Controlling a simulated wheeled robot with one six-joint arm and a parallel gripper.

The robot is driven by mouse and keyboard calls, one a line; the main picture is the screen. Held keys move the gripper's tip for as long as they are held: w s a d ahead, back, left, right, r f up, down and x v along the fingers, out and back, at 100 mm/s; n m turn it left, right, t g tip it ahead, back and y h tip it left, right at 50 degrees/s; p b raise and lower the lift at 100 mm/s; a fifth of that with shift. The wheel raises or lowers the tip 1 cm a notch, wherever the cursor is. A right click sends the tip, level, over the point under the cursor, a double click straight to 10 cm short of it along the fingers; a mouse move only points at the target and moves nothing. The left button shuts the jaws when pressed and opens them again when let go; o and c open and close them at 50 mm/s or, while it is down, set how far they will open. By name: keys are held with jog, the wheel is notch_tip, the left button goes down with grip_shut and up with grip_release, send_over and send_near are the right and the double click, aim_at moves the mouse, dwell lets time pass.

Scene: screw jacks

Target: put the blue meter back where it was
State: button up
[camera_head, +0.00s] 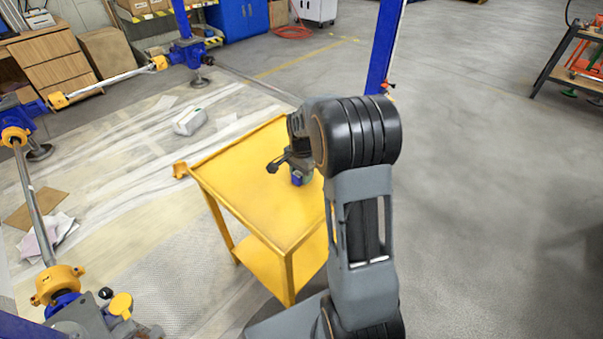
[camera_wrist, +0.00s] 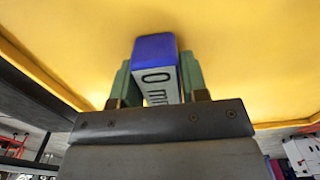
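The blue meter (camera_head: 296,181) is a small blue block at the yellow cart's top, near its right side. In the wrist view the meter (camera_wrist: 155,50) shows a blue end and a white face with dark marks, "0 m". My gripper (camera_wrist: 157,80) has its two green fingers against both sides of it, shut on it. In the head view my gripper (camera_head: 300,174) points down over the cart top. I cannot tell whether the meter touches the cart top or hangs just above it.
The yellow cart (camera_head: 240,180) has a bare top with raised edges and a lower shelf. Blue posts and screw jacks with long bars (camera_head: 110,80) stand to the left. A grey-white object (camera_head: 189,121) lies on the floor behind the cart.

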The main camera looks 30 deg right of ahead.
jog(key=o, duration=0.4)
notch_tip(320, 180, up, 12)
jog(key=p, duration=0.3)
jog(key=s+a+n+t, duration=0.1)
jog(key=s+a+n, duration=0.2)
jog(key=s, duration=0.3)
jog(key=s+a+n+t, duration=0.1)
jog(key=s+a+n, duration=0.2)
jog(key=s+n, duration=0.3)
jog(key=s+a+n+t, duration=0.1)
jog(key=s+a+n, duration=0.2)
jog(key=s, duration=0.3)
jog(key=shift+s+a+r+n, duration=0.2)
jog(key=shift+a+r+n, duration=0.15)
jog(key=shift+n, duration=0.35)
